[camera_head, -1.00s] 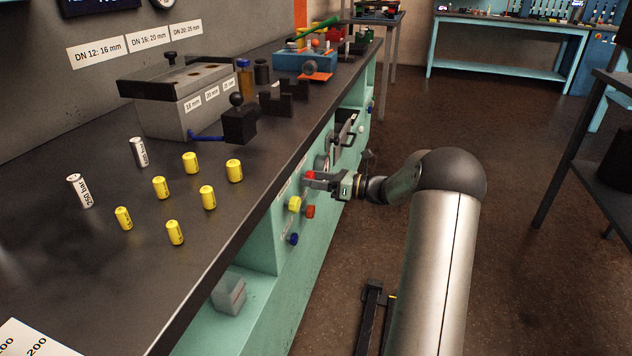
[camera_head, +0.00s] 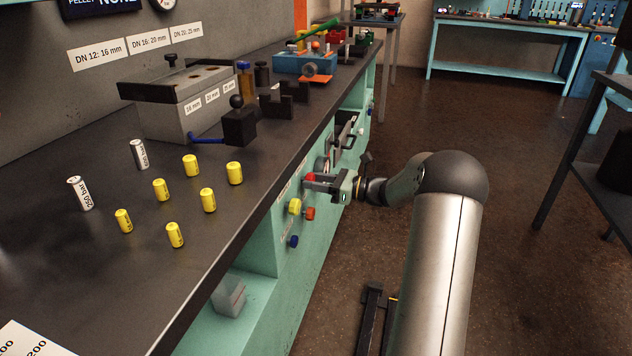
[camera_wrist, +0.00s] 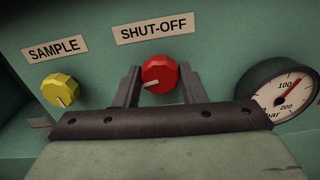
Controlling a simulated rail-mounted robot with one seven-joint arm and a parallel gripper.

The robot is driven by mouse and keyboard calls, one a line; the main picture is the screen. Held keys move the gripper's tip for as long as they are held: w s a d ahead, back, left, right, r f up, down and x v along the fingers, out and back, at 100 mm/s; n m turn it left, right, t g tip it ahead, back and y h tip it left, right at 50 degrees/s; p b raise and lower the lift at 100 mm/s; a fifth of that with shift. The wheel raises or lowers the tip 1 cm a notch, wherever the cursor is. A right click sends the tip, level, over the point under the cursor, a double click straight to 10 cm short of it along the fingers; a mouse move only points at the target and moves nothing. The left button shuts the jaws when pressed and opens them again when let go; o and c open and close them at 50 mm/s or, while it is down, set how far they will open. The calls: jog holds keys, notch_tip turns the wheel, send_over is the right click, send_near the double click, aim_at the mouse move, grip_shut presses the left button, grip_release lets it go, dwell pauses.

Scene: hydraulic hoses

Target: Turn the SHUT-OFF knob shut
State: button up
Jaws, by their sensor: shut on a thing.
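The red SHUT-OFF knob (camera_wrist: 159,74) sits on the green panel under its SHUT-OFF label (camera_wrist: 157,27) in the wrist view. Its white pointer mark points to the lower left. My gripper (camera_wrist: 158,84) has one finger on each side of the knob and is shut on it. In the head view the red knob (camera_head: 310,177) shows at the bench front, partly covered by my gripper (camera_head: 314,182).
The yellow SAMPLE knob (camera_wrist: 61,90) is left of the red one, and a pressure gauge (camera_wrist: 283,92) is close on the right. In the head view an orange-red knob (camera_head: 310,214) and a blue knob (camera_head: 293,241) sit lower on the panel.

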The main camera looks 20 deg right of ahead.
jog(key=shift+f+n+b, duration=0.1)
jog(key=shift+n+b, duration=3.85)
jog(key=shift+n, duration=4.15)
jog(key=o, duration=1)
jog(key=p+v, duration=0.4)
jog(key=v, duration=1.3)
jog(key=shift+s+d+p, duration=0.15)
jog(key=shift+s+p, duration=0.05)
jog(key=shift+p, duration=0.1)
